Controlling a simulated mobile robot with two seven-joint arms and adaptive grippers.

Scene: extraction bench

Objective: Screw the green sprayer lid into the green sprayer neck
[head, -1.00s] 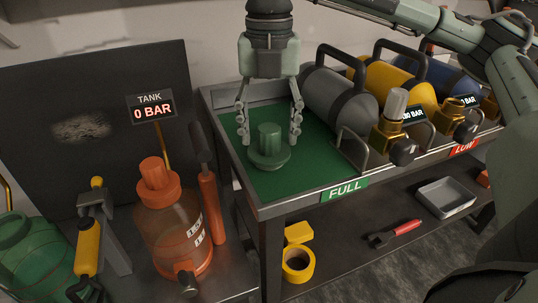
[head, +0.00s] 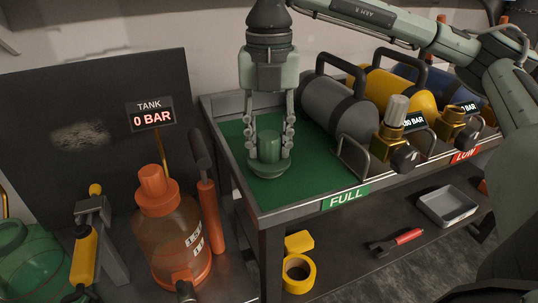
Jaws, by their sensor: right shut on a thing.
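The green sprayer lid (head: 269,147) stands upright on the green mat at the left end of the bench, its wide flange down. My right gripper (head: 269,140) points straight down over it, its two fingers closed in on both sides of the lid's knob. The green sprayer (head: 28,265) is at the lower left, partly cut off by the picture's edge. Its neck shows only in part at the left edge. My left gripper is not in view.
An orange sprayer (head: 172,240) stands left of the bench, with an orange-handled pump beside it. The lower shelf holds yellow tape (head: 298,272), a red-handled wrench (head: 397,241) and a grey tray (head: 447,206).

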